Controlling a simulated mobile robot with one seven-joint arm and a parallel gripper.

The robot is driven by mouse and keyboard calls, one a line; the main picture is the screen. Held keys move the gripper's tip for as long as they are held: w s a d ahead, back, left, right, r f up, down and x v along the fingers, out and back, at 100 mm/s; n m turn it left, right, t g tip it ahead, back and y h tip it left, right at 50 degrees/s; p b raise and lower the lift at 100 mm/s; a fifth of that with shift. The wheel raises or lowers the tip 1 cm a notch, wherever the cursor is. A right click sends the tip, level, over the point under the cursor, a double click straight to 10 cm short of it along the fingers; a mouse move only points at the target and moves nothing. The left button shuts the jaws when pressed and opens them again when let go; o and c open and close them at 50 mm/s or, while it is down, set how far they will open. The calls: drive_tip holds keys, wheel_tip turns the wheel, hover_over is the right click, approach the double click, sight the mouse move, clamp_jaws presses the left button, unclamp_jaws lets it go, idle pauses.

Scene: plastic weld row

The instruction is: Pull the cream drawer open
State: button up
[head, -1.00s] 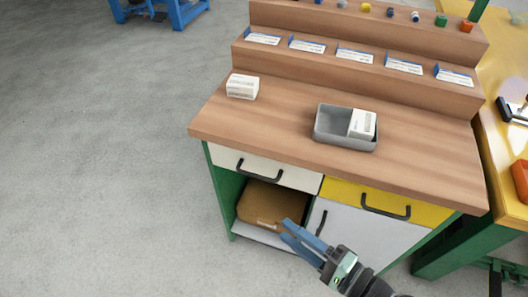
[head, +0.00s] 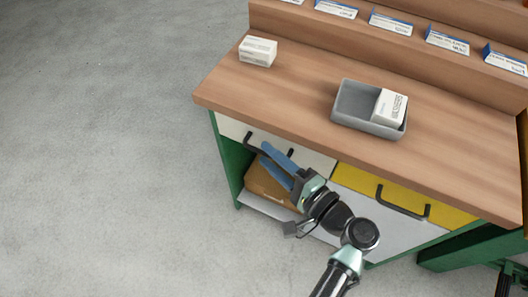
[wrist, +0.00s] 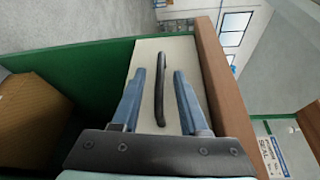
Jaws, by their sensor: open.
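The cream drawer (head: 233,128) is at the upper left of the workbench front, under the wooden top, and looks shut. Its black bar handle (head: 249,142) is partly hidden behind my gripper in the head view. My gripper (head: 265,156) has blue fingers and is open in front of the drawer. In the wrist view the drawer front (wrist: 147,62) is a pale panel. The handle (wrist: 160,90) lies between the two open fingers (wrist: 160,78), lengthwise along them, with a gap on each side. I cannot tell how far the fingertips are from the panel.
A brown box (head: 262,183) sits in the open shelf below the drawer. A yellow drawer (head: 360,188) with a black handle is to the right. On the wooden top (head: 290,95) are a white box (head: 258,51) and a grey tray (head: 345,120) holding another white box. Floor at left is clear.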

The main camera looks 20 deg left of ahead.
drive_tip(key=shift+x, duration=1.15)
clamp_jaws()
idle(0.6)
